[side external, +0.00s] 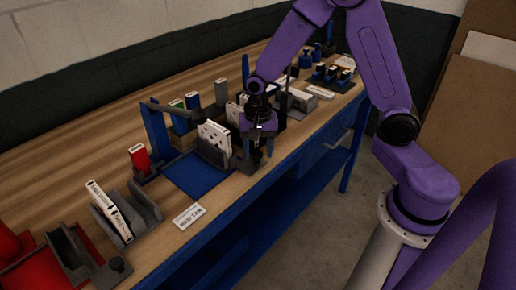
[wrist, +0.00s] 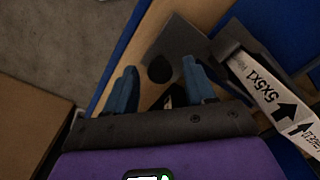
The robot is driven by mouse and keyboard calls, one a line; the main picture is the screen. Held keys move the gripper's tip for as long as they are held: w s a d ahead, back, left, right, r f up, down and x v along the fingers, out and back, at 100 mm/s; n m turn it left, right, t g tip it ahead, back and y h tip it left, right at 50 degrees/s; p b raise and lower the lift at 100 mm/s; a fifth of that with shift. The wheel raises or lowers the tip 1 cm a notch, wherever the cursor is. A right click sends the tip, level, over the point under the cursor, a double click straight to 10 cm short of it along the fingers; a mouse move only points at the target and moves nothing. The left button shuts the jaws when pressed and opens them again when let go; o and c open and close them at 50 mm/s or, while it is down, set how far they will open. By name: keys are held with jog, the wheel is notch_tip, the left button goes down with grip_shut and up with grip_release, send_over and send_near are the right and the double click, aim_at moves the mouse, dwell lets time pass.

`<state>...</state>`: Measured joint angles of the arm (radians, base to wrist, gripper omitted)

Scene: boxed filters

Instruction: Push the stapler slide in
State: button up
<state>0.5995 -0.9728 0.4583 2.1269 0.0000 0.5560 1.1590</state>
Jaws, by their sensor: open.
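My gripper (side external: 261,152) is at the front edge of the bench, just right of a white boxed filter (side external: 214,137). Its two blue fingers are apart in the wrist view (wrist: 158,88), with nothing gripped between them. Beyond the fingertips in the wrist view is a grey plate-like part with a round black knob (wrist: 160,69); this looks like the stapler slide. The boxed filter (wrist: 264,90), marked 5X5X1 with black arrows, stands in a dark grey holder to the right in the wrist view. My gripper partly hides the slide in the side view, and contact cannot be told.
A blue mat (side external: 190,178) and a label card (side external: 188,216) lie left of the filter. A blue post (side external: 154,133) stands behind the mat. Another white box (side external: 110,212) leans in a grey holder at front left. Several small items crowd the bench behind my gripper.

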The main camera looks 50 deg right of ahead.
grip_shut()
jog(key=shift+a, duration=5.3)
grip_release()
jog(key=shift+a, duration=0.1)
jog(key=shift+r, duration=0.1)
